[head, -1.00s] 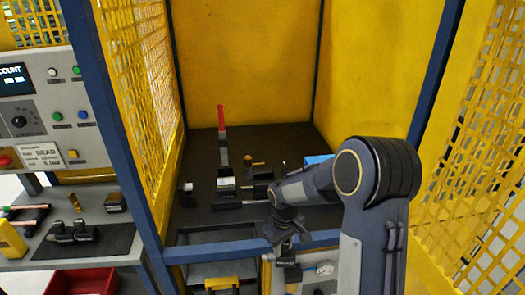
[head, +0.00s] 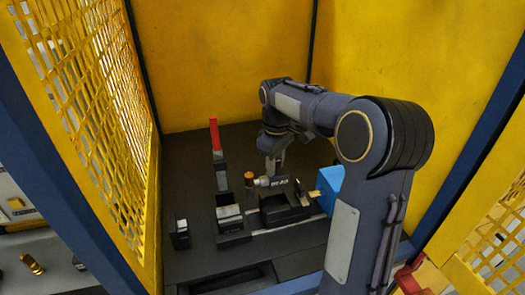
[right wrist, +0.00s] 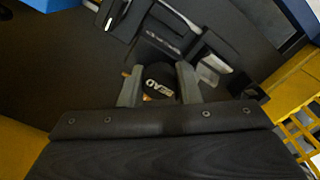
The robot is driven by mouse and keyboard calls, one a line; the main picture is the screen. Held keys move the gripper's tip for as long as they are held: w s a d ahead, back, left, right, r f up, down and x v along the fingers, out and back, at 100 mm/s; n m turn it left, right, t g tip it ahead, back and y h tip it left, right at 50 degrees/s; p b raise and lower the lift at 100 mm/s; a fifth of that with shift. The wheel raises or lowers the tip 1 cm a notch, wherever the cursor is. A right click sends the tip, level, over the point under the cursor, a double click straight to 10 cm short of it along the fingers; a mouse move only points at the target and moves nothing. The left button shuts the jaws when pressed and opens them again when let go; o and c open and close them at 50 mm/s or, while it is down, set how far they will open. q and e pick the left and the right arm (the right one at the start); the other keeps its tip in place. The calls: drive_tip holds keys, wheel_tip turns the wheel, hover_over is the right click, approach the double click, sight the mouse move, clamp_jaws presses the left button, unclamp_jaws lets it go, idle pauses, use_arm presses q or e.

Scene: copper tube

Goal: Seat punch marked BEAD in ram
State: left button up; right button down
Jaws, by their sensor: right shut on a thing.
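My right gripper (head: 276,166) is lowered over the black bench inside the yellow cage. It is shut on the punch marked BEAD (head: 280,183), a dark piece with white lettering. In the right wrist view the lettering shows upside down on the dark punch (right wrist: 160,84) between the two fingers. A short silver part (head: 262,181) shows just left of the punch; I cannot tell whether they touch. A black slotted block (head: 284,208) stands just below the punch in the picture. I cannot clearly pick out the ram or its socket. My left gripper is not in view.
A red-handled lever (head: 214,134) stands to the left, behind a block with a silver top (head: 229,213). An orange-topped post (head: 249,179) is close left of the punch. A blue box (head: 330,186) stands to the right. Yellow mesh (head: 92,110) bounds the left side.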

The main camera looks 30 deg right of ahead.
sight(275, 178)
drive_tip(key=shift+w+r, duration=0.1)
drive_tip(key=shift+w, duration=0.05)
drive_tip(key=shift+s, duration=0.2)
drive_tip(key=shift+w, duration=0.1)
drive_tip(key=shift+f+b, duration=1.8)
drive_tip(key=shift+f, duration=1.1)
drive_tip(key=shift+f+b, duration=1.6)
drive_tip(key=shift+f, duration=1)
drive_tip(key=c, duration=1)
unclamp_jaws()
